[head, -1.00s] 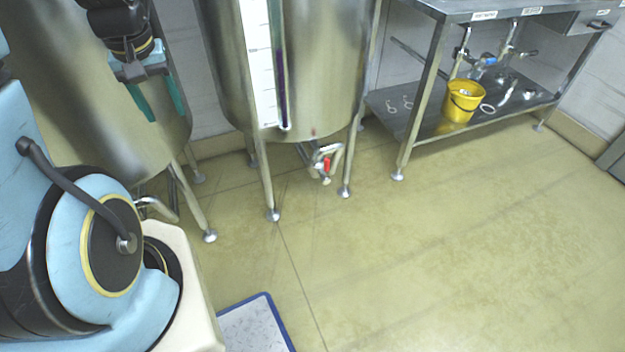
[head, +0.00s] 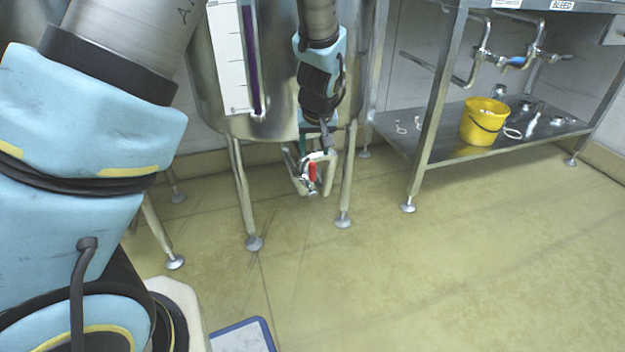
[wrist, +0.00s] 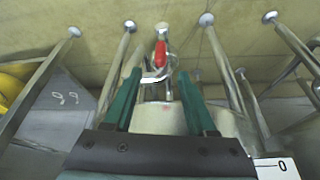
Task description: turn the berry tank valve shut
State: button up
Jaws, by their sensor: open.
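The berry tank (head: 280,100) is a steel vessel on legs, with a sight tube of dark purple liquid on a white scale. Its valve (head: 312,172), with a red handle, sits on the outlet under the tank. In the wrist view the red handle (wrist: 161,57) shows beyond the fingertips, roughly between them. My gripper (head: 317,148) is at the tank's lower front, just above the valve. In the wrist view its two green fingers (wrist: 158,85) are apart with nothing held. I cannot tell if a finger touches the valve.
A steel bench (head: 436,110) with a lower shelf stands to the right, holding a yellow bucket (head: 483,121) and small fittings. Tank legs (head: 246,195) flank the valve. A blue-edged mat (head: 243,337) lies in front. The floor at right is clear.

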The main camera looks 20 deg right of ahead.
aim_at(312, 165)
jog(key=b+x, duration=0.2)
jog(key=x, duration=0.8)
jog(key=shift+f, duration=0.2)
grip_shut()
dwell(1.1)
